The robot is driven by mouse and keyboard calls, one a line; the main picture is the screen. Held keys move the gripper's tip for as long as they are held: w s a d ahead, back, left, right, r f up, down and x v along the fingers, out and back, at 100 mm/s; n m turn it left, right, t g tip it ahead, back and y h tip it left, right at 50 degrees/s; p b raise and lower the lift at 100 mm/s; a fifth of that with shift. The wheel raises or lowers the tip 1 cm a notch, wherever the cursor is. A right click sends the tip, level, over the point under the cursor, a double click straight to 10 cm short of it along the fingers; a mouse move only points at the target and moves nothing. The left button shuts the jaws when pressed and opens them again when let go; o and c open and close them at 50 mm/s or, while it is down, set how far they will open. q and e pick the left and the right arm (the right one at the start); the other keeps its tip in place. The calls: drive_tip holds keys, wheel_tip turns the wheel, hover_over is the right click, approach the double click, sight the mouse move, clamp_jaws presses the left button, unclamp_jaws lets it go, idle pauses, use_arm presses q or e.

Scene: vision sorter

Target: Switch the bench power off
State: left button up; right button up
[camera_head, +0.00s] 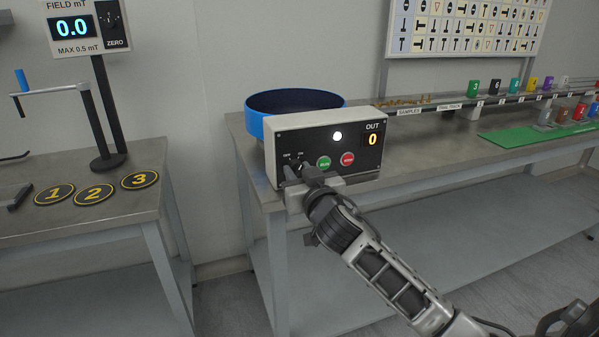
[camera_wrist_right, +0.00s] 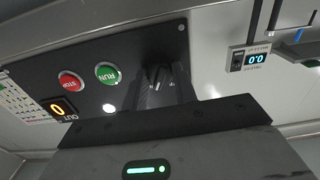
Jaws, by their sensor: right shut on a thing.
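The control box (camera_head: 325,124) stands on the bench with a dark front panel, a lit white lamp (camera_head: 337,136), a green RUN button (camera_head: 323,161), a red button (camera_head: 347,159) and an OUT display (camera_head: 372,140) reading 0. A small black rotary knob (camera_wrist_right: 158,72) sits at the panel's lower left in the head view, with markings above it too small to read surely. My right gripper (camera_head: 302,172) is at the knob, its fingers shut on it and partly hiding it. The knob's exact angle is hard to tell. My left gripper is not in view.
A blue round bowl (camera_head: 295,100) stands behind the box. A rail with several coloured cups (camera_head: 473,87) and a green mat (camera_head: 540,133) are to the right. A separate table at left holds a field meter (camera_head: 85,27) and numbered discs (camera_head: 94,195). A floor gap separates the tables.

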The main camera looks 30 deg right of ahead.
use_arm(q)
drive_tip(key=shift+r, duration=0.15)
use_arm(e)
drive_tip(key=n+p, duration=0.2)
drive_tip(key=n, duration=0.2)
drive_tip(key=shift+r+p, duration=0.15)
drive_tip(key=shift+p, duration=0.15)
drive_tip(key=n+p, duration=0.2)
drive_tip(key=n, duration=0.2)
drive_tip(key=shift+n, duration=0.3)
drive_tip(key=shift+n+p, duration=0.5)
drive_tip(key=shift+n, duration=0.9)
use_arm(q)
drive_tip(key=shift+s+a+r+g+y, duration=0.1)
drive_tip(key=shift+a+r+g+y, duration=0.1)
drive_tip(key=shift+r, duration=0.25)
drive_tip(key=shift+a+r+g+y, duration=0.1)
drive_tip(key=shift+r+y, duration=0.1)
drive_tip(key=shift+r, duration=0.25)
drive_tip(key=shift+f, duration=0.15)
use_arm(e)
drive_tip(key=shift+n, duration=0.3)
drive_tip(key=o, duration=1)
